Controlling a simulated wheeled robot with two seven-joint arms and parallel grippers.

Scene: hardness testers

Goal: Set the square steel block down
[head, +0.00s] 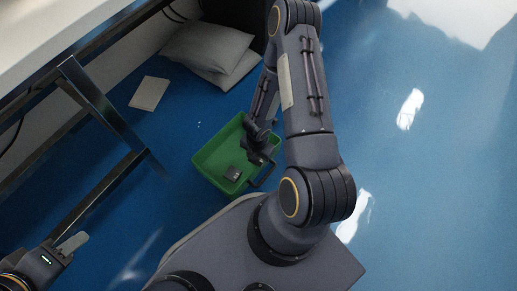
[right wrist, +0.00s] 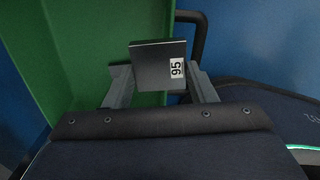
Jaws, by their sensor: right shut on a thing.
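The square steel block (right wrist: 152,66) is dark grey with a white label reading 95. In the right wrist view it sits between the two fingers of my right gripper (right wrist: 162,86), which is shut on it. Green crate surface (right wrist: 90,40) shows behind the block. Whether the block touches the floor is unclear. My left gripper (head: 72,243) is at the lower left, away from the crate, its opening unclear.
The crate has a black handle (head: 266,176) on its right side, close to my right gripper. Pale pillow-like bags (head: 210,50) and a flat light-coloured item (head: 149,93) lie on the blue floor. A dark metal frame (head: 100,98) stands at left. The floor at right is clear.

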